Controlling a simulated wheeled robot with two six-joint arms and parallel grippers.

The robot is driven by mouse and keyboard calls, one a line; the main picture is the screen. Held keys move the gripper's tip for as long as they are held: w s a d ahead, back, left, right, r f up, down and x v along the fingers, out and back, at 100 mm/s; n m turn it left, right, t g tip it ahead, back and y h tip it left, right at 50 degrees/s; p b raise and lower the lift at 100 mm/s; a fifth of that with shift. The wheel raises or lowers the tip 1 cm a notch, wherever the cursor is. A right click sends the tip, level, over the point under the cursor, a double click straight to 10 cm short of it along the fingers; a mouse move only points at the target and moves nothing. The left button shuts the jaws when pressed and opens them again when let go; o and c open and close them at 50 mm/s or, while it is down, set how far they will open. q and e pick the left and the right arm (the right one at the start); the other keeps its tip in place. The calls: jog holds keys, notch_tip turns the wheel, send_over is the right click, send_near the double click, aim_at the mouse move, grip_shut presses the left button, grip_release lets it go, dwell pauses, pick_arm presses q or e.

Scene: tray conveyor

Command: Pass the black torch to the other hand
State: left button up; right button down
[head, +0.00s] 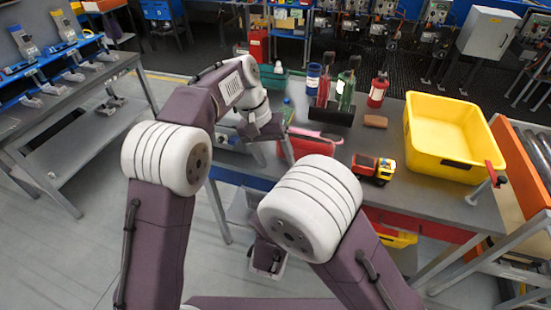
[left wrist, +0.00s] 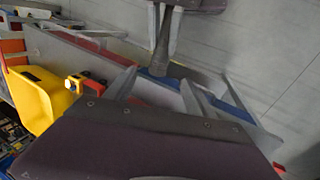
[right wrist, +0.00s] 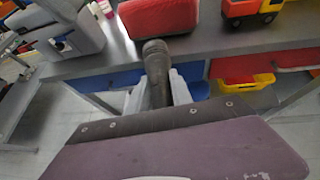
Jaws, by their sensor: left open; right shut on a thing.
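The black torch (right wrist: 155,72) is held between the fingers of my right gripper (right wrist: 157,92), its body pointing away from the palm in the right wrist view. In the head view my right gripper (head: 268,260) is low, in front of the table's edge; I cannot make out the torch there. My left gripper (head: 273,153) is open and higher, by the table's near edge. In the left wrist view the torch (left wrist: 163,45) reaches down toward the gap between the open left fingers (left wrist: 158,92). I cannot tell whether they touch it.
The grey table (head: 345,190) carries a red case (head: 308,143), a toy truck (head: 373,168), a yellow bin (head: 448,160) and upright tools in a holder (head: 330,112). A conveyor (head: 540,150) is at the right. Open floor (head: 110,240) lies left of the table.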

pick_arm(q)
jog(key=x, duration=1.2)
jog(key=shift+s+a, duration=0.1)
grip_shut()
pick_arm(e)
jog(key=c, duration=1.1)
grip_release()
jog(key=shift+o, duration=0.2)
